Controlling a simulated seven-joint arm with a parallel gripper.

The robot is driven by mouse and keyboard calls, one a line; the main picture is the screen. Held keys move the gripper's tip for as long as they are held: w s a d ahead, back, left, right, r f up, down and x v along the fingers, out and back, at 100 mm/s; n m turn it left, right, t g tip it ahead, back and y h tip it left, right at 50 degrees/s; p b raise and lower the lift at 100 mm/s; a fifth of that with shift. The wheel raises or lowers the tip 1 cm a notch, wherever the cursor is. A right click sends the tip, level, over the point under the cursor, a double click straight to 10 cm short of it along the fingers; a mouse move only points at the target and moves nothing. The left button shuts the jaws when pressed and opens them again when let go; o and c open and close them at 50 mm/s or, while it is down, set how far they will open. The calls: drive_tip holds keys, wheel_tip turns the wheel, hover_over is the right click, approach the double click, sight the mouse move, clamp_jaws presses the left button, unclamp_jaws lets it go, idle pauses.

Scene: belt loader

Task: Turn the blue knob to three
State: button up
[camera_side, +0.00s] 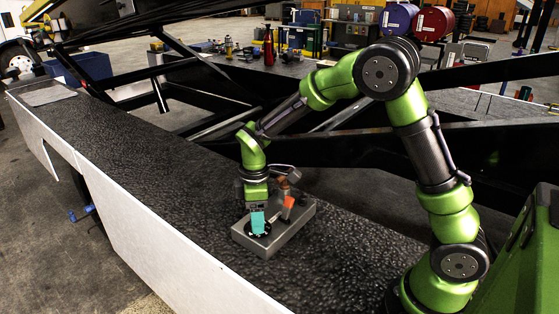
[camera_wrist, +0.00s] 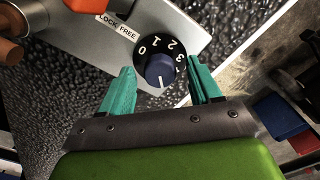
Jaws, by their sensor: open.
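The blue knob (camera_wrist: 160,68) sits on a round black dial (camera_wrist: 143,70) with white numbers 0, 1, 2 and 3 around its upper edge. A white mark on the knob faces the bottom of the wrist view, away from the numbers I can read. My gripper (camera_wrist: 159,72) is open, with one teal finger on each side of the knob; a gap shows on both sides. In the side view my gripper (camera_side: 258,221) is low over the dial on the grey metal box (camera_side: 276,241), and its fingers mostly hide the knob.
The box carries an orange handle (camera_side: 288,202) beside my gripper and a label reading LOCK and FREE (camera_wrist: 117,27). It rests on a dark, rough belt (camera_side: 150,150) with a white side panel (camera_side: 130,215). The belt to the left is clear. Black frame beams run behind.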

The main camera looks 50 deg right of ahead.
drive_tip(key=c, duration=1)
drive_tip(key=shift+c, duration=0.2)
drive_tip(key=shift+m, duration=0.4)
drive_tip(key=m, duration=0.3)
drive_tip(key=shift+m, duration=0.4)
drive_tip(key=m, duration=0.9)
drive_tip(key=shift+r, duration=0.1)
drive_tip(key=m, duration=0.4)
